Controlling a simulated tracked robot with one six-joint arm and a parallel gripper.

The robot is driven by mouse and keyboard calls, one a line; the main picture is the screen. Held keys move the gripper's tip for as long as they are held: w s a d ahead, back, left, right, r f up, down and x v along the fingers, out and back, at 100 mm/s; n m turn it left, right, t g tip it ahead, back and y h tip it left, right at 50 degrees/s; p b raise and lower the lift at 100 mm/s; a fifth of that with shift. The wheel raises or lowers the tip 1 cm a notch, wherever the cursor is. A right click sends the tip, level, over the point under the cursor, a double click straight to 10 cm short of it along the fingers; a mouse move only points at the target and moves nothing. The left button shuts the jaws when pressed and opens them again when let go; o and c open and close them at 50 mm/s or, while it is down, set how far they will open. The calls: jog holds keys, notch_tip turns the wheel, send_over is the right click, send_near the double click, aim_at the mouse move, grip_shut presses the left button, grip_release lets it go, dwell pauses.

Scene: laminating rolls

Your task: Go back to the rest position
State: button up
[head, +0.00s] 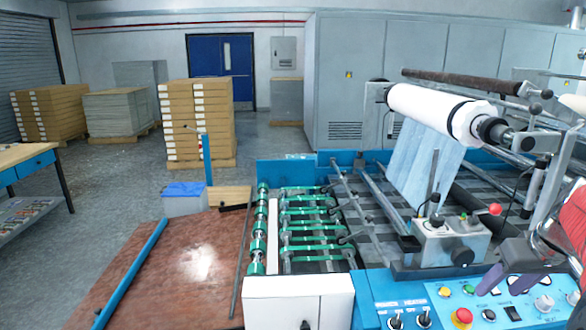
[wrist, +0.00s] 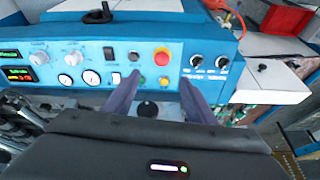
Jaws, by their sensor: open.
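My gripper (head: 510,284) is at the lower right of the head view, over the blue control panel (head: 420,290). Its two purple-grey fingers are apart with nothing between them. In the wrist view my gripper (wrist: 160,86) points at the same panel (wrist: 220,55), with its fingertips on either side of a green button (wrist: 163,80) and a yellow button (wrist: 142,80). A red button (wrist: 162,57) lies just beyond the tips. I cannot tell whether a fingertip touches the panel.
The laminating machine carries a white roll (head: 435,110) with film hanging down. A grey box with a red knob (head: 452,240) stands beside the panel. Green rollers (head: 315,225) and a brown board (head: 170,265) lie to the left. Stacked pallets (head: 197,120) stand behind on open floor.

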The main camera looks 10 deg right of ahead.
jog(key=s+a+f+n, duration=0.1)
jog(key=s+a, duration=0.1)
jog(key=a, duration=1)
jog(key=s+a+f, duration=0.1)
jog(key=s+a, duration=0.2)
jog(key=a, duration=0.8)
jog(key=s+a+f+n+t, duration=0.1)
jog(key=s+a, duration=0.2)
jog(key=a, duration=0.9)
jog(key=shift+a+f+n+y, duration=0.25)
jog(key=shift+a+n+y, duration=0.05)
jog(key=shift+c, duration=0.5)
